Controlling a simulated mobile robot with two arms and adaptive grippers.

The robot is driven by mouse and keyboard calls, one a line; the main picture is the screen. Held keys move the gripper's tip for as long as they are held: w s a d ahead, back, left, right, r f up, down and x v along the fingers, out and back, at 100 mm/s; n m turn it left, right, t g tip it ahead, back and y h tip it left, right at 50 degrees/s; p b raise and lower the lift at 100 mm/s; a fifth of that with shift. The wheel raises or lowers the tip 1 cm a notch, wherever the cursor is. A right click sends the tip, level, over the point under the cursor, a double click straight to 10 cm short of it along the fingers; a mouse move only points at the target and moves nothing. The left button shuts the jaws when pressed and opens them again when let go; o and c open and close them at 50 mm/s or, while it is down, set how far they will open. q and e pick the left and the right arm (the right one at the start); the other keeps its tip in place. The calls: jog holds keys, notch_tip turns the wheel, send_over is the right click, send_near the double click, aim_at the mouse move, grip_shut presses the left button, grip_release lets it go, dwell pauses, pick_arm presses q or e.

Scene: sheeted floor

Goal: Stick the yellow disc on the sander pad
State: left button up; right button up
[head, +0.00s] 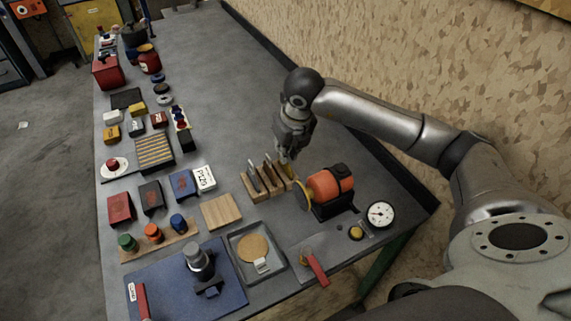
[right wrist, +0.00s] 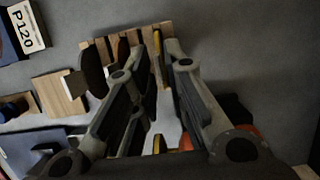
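A yellow disc (right wrist: 158,58) stands on edge in a slot of a wooden rack (head: 257,193), beside darker discs. My right gripper (head: 287,156) is above the rack's right end, pointing down. In the right wrist view its two fingers (right wrist: 150,62) are apart, with the yellow disc's edge between them, nearer the right finger. I cannot tell whether they touch. An orange sander (head: 331,184) stands just right of the rack, with a round yellowish face (head: 301,195) towards the rack; its pad surface is seen at a slant. My left gripper is not in view.
A grey tray (head: 236,238) with a tan round piece, a red-handled lever (head: 317,268) and a dial gauge (head: 380,213) are near the front. A grey-black tool (head: 199,262) stands on a blue mat (head: 165,285). Boxes line the left; the bench behind the rack is clear.

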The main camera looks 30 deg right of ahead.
grip_shut()
jog(key=shift+r, duration=0.35)
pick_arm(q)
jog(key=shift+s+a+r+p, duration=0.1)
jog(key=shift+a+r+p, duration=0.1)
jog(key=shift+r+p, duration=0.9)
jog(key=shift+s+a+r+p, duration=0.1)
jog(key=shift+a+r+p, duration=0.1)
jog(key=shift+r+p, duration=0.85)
pick_arm(e)
jog(key=shift+r, duration=3.85)
